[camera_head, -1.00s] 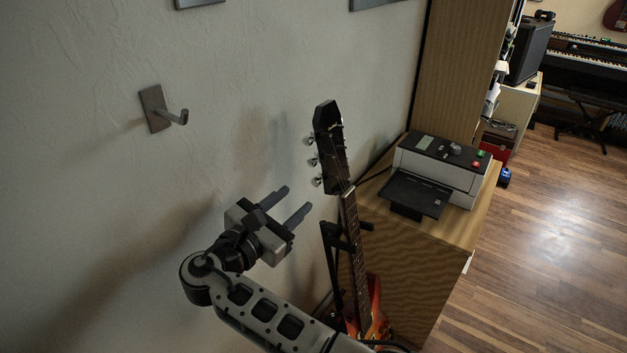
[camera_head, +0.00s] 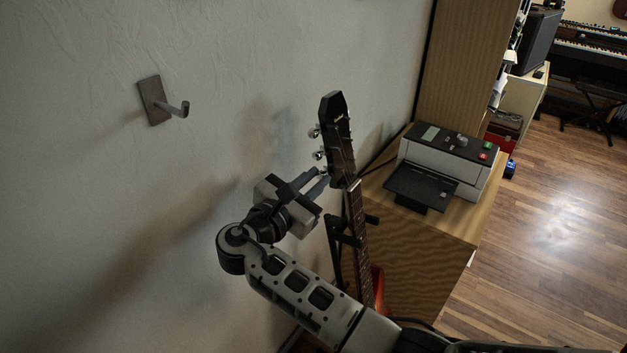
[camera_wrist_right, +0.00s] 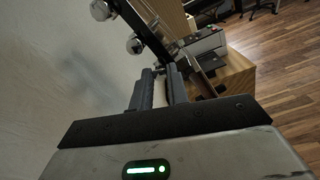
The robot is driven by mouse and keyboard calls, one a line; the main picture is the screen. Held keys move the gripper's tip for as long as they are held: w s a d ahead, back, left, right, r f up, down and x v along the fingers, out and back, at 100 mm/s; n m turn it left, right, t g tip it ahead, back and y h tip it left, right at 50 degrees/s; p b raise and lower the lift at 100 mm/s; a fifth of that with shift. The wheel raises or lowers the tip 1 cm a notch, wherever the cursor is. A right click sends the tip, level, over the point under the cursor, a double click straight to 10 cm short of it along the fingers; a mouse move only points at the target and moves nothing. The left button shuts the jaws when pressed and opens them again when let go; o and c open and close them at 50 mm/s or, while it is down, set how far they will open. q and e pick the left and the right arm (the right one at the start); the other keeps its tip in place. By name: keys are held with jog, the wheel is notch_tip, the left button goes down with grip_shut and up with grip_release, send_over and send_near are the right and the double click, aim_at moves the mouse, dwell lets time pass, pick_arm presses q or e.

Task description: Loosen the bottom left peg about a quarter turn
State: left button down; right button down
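The guitar's dark headstock (camera_head: 338,130) stands upright near the wall, with shiny pegs along its left side. The top peg (camera_head: 314,132) and middle peg (camera_head: 318,155) are free. My right gripper (camera_head: 323,176) reaches in from the lower left at the bottom left peg. In the right wrist view the gripper's fingertips (camera_wrist_right: 160,73) are close together, with the bottom left peg (camera_wrist_right: 158,68) between them, partly hidden by the fingers. The gripper looks shut on it. The middle peg (camera_wrist_right: 134,44) shows just beyond. My left gripper is not in view.
The guitar neck (camera_head: 358,230) runs down past a black stand (camera_head: 340,240). A printer (camera_head: 448,165) sits on a wooden cabinet (camera_head: 410,250) to the right. A metal wall hook (camera_head: 160,103) sticks out at the upper left. The wall is close behind the pegs.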

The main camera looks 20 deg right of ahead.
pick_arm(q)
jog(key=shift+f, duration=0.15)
pick_arm(e)
jog(key=shift+m, duration=0.4)
jog(key=m+b, duration=0.1)
jog(key=m, duration=0.2)
jog(key=shift+f+b, duration=0.1)
jog(key=shift+b, duration=0.2)
jog(key=m+b, duration=0.1)
jog(key=m, duration=0.1)
jog(key=shift+f+m+b, duration=0.1)
jog(key=shift+m+b, duration=0.2)
jog(key=shift+m, duration=0.1)
jog(key=m+b, duration=0.9)
jog(key=m, duration=0.1)
jog(key=shift+m+b, duration=0.3)
jog(key=shift+m, duration=0.1)
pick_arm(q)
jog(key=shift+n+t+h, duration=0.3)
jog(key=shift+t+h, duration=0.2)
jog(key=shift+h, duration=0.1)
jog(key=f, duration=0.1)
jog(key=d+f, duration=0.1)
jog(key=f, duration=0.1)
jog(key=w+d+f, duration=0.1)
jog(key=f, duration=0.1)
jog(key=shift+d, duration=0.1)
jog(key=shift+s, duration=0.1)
pick_arm(e)
jog(key=shift+m, duration=0.3)
